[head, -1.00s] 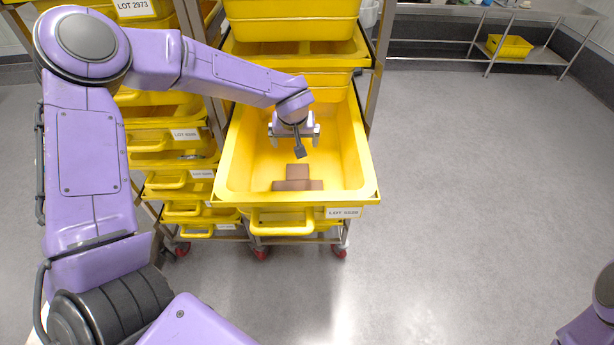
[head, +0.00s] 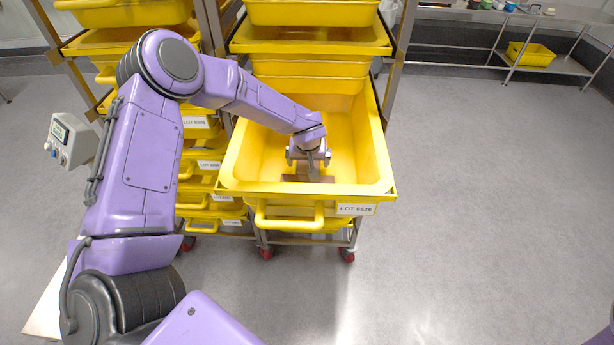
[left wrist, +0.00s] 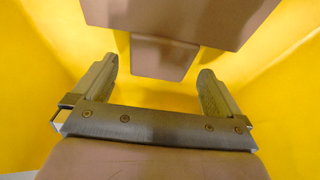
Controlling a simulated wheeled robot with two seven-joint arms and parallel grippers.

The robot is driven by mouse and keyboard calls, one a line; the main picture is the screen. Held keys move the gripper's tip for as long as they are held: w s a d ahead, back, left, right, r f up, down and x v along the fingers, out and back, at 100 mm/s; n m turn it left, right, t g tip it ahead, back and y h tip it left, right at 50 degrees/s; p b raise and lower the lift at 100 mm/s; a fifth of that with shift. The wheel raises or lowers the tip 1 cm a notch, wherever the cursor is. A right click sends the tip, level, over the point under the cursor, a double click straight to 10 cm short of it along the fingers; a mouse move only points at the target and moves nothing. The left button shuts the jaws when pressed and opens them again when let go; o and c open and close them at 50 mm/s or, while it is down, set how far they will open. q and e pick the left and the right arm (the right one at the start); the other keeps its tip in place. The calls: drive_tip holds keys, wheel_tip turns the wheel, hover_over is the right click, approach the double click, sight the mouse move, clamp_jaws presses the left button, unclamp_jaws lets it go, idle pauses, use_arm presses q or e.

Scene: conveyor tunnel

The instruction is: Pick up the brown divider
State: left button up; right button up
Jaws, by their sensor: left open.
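The brown divider (head: 290,178) lies in the front part of the pulled-out yellow tote labelled LOT 5526. It looks T-shaped, and my gripper hides its middle in the head view. My left gripper (head: 309,158) is inside the tote, just over the divider. In the left wrist view the two fingers of my left gripper (left wrist: 158,72) are apart with nothing clamped between them. The divider's wide part (left wrist: 180,18) fills the top of that view, and its narrower part points toward the gap between the fingers. Whether a finger touches it, I cannot tell. My right gripper is out of view.
The yellow tote's walls (head: 379,150) surround my left gripper. More yellow totes (head: 310,37) are on the rack above and to the left. A grey control box (head: 72,138) is at the left. The floor to the right is clear up to a steel bench at the back.

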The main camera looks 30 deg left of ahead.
use_arm(q)
drive_tip(key=shift+x, duration=1)
drive_tip(key=c, duration=1)
wheel_tip(320, 180, up, 10)
drive_tip(key=shift+r+b, duration=0.1)
drive_tip(key=shift+b, duration=0.2)
drive_tip(key=o, duration=0.5)
drive_tip(key=c, duration=0.9)
